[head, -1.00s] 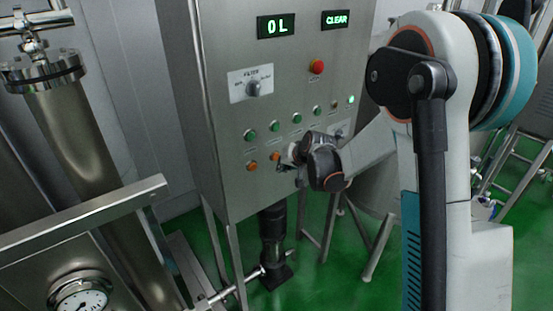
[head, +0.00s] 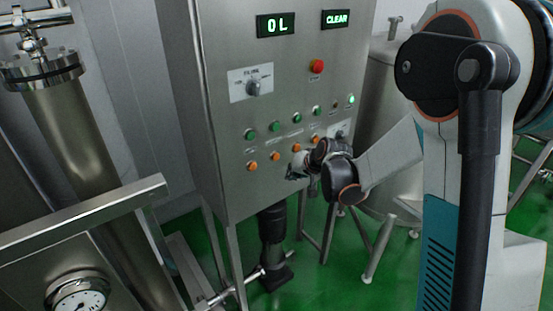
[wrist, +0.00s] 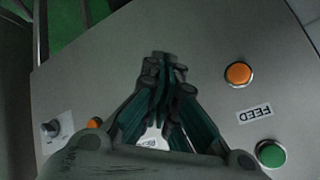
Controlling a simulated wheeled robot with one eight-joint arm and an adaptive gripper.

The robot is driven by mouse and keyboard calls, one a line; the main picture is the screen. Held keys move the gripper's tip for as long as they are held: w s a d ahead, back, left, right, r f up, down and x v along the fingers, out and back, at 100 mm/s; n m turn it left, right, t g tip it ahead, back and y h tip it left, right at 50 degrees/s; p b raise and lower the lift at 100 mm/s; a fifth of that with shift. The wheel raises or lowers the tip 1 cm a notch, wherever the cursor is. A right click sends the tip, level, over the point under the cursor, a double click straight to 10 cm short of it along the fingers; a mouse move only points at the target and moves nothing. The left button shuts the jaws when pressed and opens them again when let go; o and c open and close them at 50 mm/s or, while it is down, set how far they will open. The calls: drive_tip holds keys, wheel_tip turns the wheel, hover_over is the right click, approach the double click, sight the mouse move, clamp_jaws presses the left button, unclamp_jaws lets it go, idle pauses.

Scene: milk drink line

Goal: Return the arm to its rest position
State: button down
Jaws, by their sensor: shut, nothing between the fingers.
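My gripper (head: 292,174) is in front of the lower part of the steel control panel (head: 240,190), near its row of orange buttons, in the head view. In the wrist view my gripper (wrist: 163,62) has its dark fingers together and nothing between them. The panel face (wrist: 200,35) lies behind the fingers. An orange button (wrist: 238,74) beside a "FEED" label and a green button (wrist: 271,153) show to the right of the fingers. Whether the fingertips touch the panel cannot be told.
A steel pipe (head: 75,140) and gauge (head: 78,297) stand at left. A steel tank (head: 385,85) stands behind my arm. Green floor (head: 330,290) shows below.

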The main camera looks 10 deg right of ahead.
idle(0.4)
drive_tip(key=s+r+n+b, duration=0.1)
drive_tip(key=s+r+b, duration=0.3)
drive_tip(key=s, duration=0.5)
drive_tip(key=s+f+n+g+h+b, duration=0.1)
drive_tip(key=s+b, duration=0.7)
drive_tip(key=s, duration=1.8)
wheel_tip(320, 180, down, 3)
drive_tip(key=shift+d+r+n+h+b, duration=0.1)
drive_tip(key=shift+d+n+h+b, duration=0.25)
drive_tip(key=shift+n+h, duration=0.5)
